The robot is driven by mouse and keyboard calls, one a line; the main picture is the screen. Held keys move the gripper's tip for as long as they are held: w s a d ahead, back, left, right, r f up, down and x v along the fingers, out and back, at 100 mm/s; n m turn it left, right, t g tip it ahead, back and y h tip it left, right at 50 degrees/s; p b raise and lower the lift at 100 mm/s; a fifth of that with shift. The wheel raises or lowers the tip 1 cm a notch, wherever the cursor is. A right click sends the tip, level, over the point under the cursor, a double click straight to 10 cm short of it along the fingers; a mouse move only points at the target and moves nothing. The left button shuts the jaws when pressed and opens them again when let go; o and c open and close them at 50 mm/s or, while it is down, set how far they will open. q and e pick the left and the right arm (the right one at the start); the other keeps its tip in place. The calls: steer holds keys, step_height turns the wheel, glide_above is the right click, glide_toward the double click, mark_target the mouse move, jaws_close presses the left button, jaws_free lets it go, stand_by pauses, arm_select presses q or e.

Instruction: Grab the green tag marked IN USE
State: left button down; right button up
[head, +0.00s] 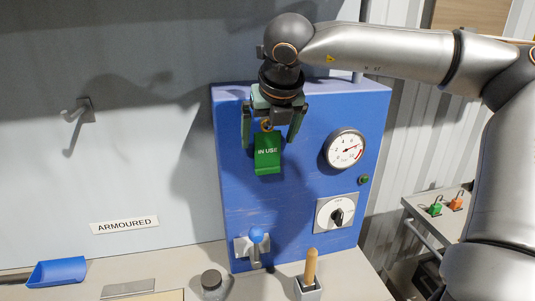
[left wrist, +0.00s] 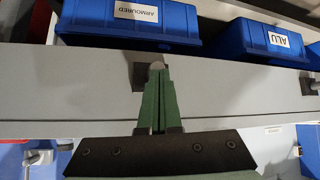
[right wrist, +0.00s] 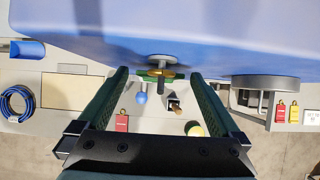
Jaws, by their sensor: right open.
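The green tag marked IN USE (head: 268,155) hangs by a brass ring on the front of the blue cabinet (head: 310,115). My right gripper (head: 270,138) is open, with one finger on each side of the tag's upper part and a gap on both sides. In the right wrist view the ring (right wrist: 160,73) shows between the open fingers (right wrist: 160,80), and the tag is barely visible, nearly edge-on. My left gripper (left wrist: 158,80) is out of the head view. In its wrist view its fingers are together, with a wall peg (left wrist: 157,65) just beyond the tips.
A gauge (head: 344,149), a rotary switch (head: 336,214) and a blue-knobbed lever (head: 256,237) are on the cabinet. An empty wall hook (head: 82,112) is at left. A wooden handle (head: 310,267) stands on the bench. Blue bins (left wrist: 130,22) show in the left wrist view.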

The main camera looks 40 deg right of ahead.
steer(key=shift+c, duration=0.2)
jaws_close()
stand_by(0.5)
